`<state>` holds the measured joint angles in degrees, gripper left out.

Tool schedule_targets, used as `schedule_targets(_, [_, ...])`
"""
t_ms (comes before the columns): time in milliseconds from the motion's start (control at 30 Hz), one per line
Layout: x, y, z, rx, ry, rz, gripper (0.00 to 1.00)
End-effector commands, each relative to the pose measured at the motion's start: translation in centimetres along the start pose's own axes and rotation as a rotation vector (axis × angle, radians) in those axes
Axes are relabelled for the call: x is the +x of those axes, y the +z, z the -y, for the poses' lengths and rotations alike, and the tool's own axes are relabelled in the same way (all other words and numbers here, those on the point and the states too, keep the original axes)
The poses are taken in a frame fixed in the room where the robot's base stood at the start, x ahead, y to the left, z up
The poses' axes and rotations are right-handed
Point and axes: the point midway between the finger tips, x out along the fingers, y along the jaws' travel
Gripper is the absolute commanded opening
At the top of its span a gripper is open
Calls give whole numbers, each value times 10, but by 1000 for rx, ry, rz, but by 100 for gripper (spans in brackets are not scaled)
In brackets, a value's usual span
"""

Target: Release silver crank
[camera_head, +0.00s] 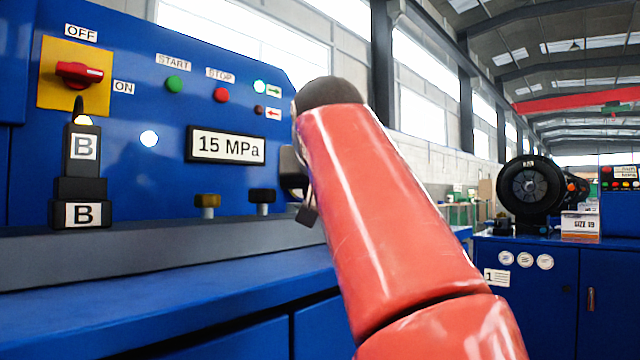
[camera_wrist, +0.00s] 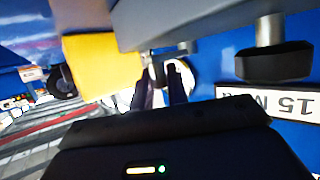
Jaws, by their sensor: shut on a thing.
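My gripper (camera_wrist: 161,78) shows in the wrist view with its two dark fingers close together at a bright, silvery shape, which looks like the silver crank (camera_wrist: 187,72). The fingers are shut on it. Its outline is small and washed out, so I cannot tell its angle. In the head view my red arm reaches up toward the blue machine. It hides the crank there, and only dark parts of my gripper show at the arm's left edge.
The blue machine's front (camera_head: 130,190) carries a red switch (camera_head: 79,72), a 15 MPa display (camera_head: 226,147), a brass knob (camera_head: 207,201) and a black knob (camera_head: 262,196). The black knob and a yellow block (camera_wrist: 100,64) lie near my fingers. A hose reel (camera_head: 529,186) stands at right.

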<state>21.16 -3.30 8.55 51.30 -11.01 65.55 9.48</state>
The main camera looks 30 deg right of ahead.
Motion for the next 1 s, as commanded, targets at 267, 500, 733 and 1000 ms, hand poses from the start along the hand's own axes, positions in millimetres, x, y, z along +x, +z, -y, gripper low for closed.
schedule_targets(267, [-2,2,3,23,58,-1,0])
schedule_targets(500, [-2,2,3,23,58,-1,0])
schedule_targets(733, [-2,1,3,22,57,-2,37])
schedule_targets(1000, [-7,0,3,22,57,-5,37])
